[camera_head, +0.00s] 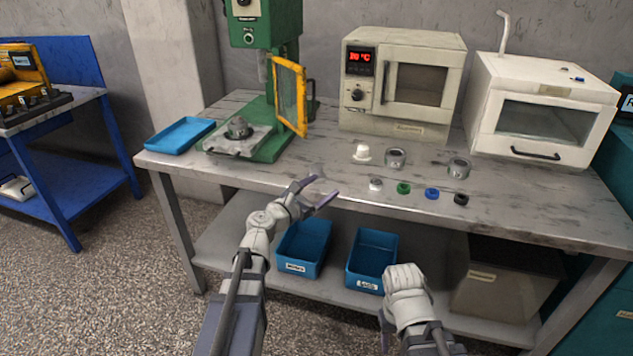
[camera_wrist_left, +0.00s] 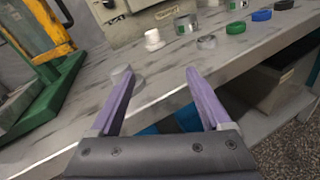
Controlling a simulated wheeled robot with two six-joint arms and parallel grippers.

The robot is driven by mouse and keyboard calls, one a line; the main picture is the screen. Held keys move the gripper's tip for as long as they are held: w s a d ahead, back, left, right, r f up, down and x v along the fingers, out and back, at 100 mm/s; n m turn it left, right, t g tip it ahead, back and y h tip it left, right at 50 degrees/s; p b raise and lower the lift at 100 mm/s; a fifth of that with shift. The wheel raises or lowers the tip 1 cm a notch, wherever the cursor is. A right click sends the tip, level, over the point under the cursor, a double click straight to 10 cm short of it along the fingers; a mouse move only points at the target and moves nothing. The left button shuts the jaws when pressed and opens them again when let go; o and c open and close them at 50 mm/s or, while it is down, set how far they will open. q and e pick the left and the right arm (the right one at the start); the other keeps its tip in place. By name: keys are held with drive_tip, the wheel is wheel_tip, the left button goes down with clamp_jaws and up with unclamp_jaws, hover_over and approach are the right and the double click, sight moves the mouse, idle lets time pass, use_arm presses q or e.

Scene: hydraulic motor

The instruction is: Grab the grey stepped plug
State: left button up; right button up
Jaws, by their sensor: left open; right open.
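A small grey plug (camera_wrist_left: 121,74) lies on the table in the left wrist view, just beyond my left gripper's left fingertip. In the head view it blends with the worktop (camera_head: 318,171) behind the fingertips, and its steps are hard to make out. My left gripper (camera_head: 322,190) is open and empty over the table's front edge; its spread fingers also show in the left wrist view (camera_wrist_left: 159,72). The plug is not between the fingers. My right gripper (camera_head: 385,331) is open, low in front of the table, its fingers partly hidden by its wrist.
A white stepped piece (camera_head: 362,153), metal cylinders (camera_head: 396,158) and a row of rings including a green one (camera_head: 403,188) stand to the right. A green press (camera_head: 265,125) with a yellow-framed guard is at left. Blue bins (camera_head: 372,262) sit on the lower shelf.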

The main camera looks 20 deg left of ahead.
sight(313, 170)
use_arm(q)
drive_tip(key=a+r+n+t+y, duration=0.1)
drive_tip(key=a+n+t+y, duration=0.1)
drive_tip(key=a+n, duration=0.25)
drive_tip(key=shift+a+f+x, duration=0.1)
drive_tip(key=shift+a+x, duration=0.1)
drive_tip(key=shift+x, duration=1.25)
drive_tip(key=shift+a+f+x, duration=0.1)
drive_tip(key=shift+a+x, duration=0.05)
drive_tip(key=shift+x, duration=1.3)
drive_tip(key=shift+a+f+x, duration=0.1)
drive_tip(key=shift+a+x, duration=0.1)
drive_tip(key=shift+x, duration=1.25)
clamp_jaws()
drive_tip(key=shift+r, duration=0.1)
